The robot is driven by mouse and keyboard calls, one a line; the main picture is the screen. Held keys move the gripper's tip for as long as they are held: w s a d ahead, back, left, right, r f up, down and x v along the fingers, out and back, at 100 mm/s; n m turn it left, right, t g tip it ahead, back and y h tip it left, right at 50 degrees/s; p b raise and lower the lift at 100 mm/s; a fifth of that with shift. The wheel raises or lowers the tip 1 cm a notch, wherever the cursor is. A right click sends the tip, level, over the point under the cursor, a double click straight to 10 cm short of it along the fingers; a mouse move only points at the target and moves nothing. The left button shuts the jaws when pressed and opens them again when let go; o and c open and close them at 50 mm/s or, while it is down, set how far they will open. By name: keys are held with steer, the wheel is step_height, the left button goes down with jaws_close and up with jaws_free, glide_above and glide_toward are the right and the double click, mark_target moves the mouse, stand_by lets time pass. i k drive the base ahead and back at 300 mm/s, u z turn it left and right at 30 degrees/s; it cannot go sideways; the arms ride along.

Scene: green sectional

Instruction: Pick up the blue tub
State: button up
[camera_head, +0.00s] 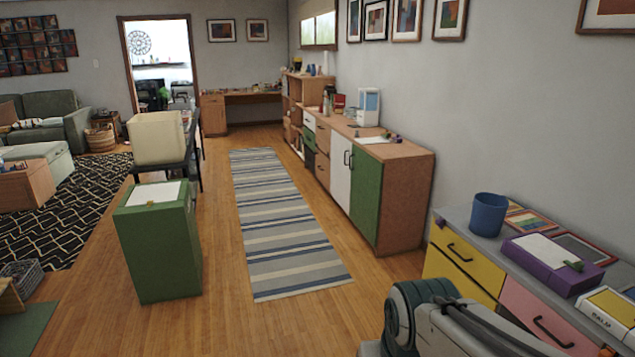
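The blue tub (488,214) stands upright on the grey top of a low dresser (461,215) at the right. It looks like a plain round cup or bin with an open top; its inside is mostly hidden. Part of my own arm shows at the bottom right, in front of the dresser. My gripper is not in view. The tub stands apart from my arm.
A purple box (535,250), flat framed pictures (530,221) and a yellow box (607,309) lie on the dresser to the tub's right. A green cabinet (163,250) stands left. The striped rug (285,230) and wooden floor in the middle are clear.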

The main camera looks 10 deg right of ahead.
mark_target(489, 210)
steer(key=u, duration=0.1)
steer(key=i, duration=1.55)
steer(key=z, duration=0.45)
steer(key=i, duration=1.25)
steer(key=z, duration=1.65)
steer(key=i, duration=0.8)
steer(key=z, duration=0.6)
